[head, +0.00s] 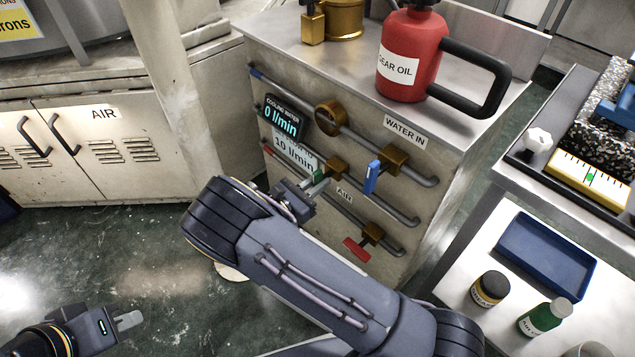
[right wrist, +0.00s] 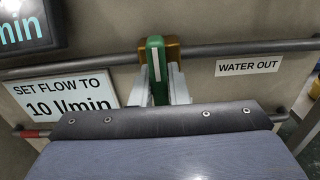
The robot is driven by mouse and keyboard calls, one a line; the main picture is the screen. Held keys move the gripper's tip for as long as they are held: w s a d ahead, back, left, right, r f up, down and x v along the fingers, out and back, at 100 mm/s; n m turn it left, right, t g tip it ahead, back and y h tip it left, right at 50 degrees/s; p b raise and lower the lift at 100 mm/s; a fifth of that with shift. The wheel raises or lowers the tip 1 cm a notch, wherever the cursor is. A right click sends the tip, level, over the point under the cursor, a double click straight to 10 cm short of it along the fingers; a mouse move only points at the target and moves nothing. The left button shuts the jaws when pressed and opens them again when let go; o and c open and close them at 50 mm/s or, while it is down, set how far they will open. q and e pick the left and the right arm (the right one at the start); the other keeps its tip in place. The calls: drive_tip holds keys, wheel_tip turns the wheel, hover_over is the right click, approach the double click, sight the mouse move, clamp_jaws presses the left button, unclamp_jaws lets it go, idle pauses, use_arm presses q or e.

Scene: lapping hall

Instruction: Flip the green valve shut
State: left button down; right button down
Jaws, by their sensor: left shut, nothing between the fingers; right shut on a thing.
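The green valve's handle (head: 319,177) is on the middle pipe of the panel, beside a brass valve body (head: 335,167). In the right wrist view the green handle (right wrist: 157,68) stands across the horizontal pipe, with a white stripe along it. My right gripper (head: 316,187) is shut on this handle, one finger on each side; the fingers (right wrist: 161,88) also show in the right wrist view. The dark display (head: 284,119) reads 0 l/min. My left gripper (head: 130,320) is shut and empty, low at the left above the floor, far from the panel.
A blue-handled valve (head: 372,177) is close right of the green one, and a red-handled valve (head: 357,249) is below. A red gear oil can (head: 410,55) stands on the cabinet top. A side table (head: 470,262) holds a blue tray (head: 545,255) and bottles.

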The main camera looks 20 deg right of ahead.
drive_tip(key=shift+f, duration=0.15)
drive_tip(key=c, duration=1.4)
unclamp_jaws()
drive_tip(key=shift+c, duration=0.2)
drive_tip(key=shift+a, duration=0.1)
drive_tip(key=p+v, duration=0.1)
drive_tip(key=v, duration=0.6)
drive_tip(key=shift+s+a+p, duration=0.25)
drive_tip(key=shift+a+p, duration=0.05)
